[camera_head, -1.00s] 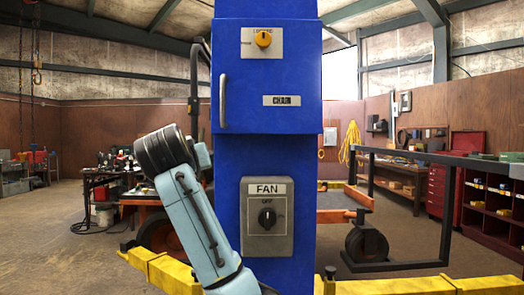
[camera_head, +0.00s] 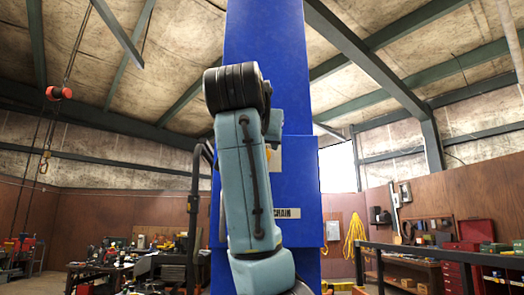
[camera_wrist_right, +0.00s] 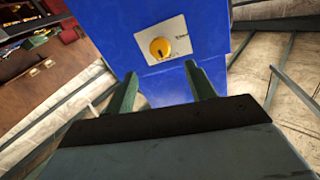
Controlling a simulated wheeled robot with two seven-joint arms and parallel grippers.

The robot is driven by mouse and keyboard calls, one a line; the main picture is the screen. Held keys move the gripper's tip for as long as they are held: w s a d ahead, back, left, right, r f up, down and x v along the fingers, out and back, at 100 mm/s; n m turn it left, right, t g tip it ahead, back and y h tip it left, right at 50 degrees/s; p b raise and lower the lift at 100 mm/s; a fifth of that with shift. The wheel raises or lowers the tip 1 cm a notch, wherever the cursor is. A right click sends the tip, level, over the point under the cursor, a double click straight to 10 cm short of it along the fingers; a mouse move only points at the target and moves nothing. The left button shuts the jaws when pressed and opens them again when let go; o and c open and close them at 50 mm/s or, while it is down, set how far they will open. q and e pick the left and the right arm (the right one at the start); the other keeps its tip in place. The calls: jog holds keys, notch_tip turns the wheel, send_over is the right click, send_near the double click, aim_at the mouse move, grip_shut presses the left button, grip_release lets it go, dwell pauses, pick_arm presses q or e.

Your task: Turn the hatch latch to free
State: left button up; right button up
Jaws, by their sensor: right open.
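The hatch (camera_head: 300,180) is a blue door on a blue column, with a CHAIN label. In the head view its yellow latch knob is almost wholly hidden behind my arm; a sliver of its pale plate (camera_head: 276,160) shows. In the right wrist view the round yellow latch knob (camera_wrist_right: 160,47) sits on a pale plate (camera_wrist_right: 178,38) with small lettering too small to read. My right gripper (camera_wrist_right: 160,70) is open and empty, its green fingers apart below the knob in the picture, not touching it. My left gripper is in neither current view.
The blue column (camera_head: 266,40) rises behind my arm. A dark post (camera_head: 195,200) stands left of the hatch. A dark metal frame (camera_head: 440,252) and red cabinet (camera_head: 455,275) are at right. A cluttered workbench (camera_head: 110,265) is at left.

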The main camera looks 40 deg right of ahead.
jog(key=p+x, duration=0.2)
jog(key=x, duration=0.7)
jog(key=c, duration=1)
jog(key=shift+o, duration=0.2)
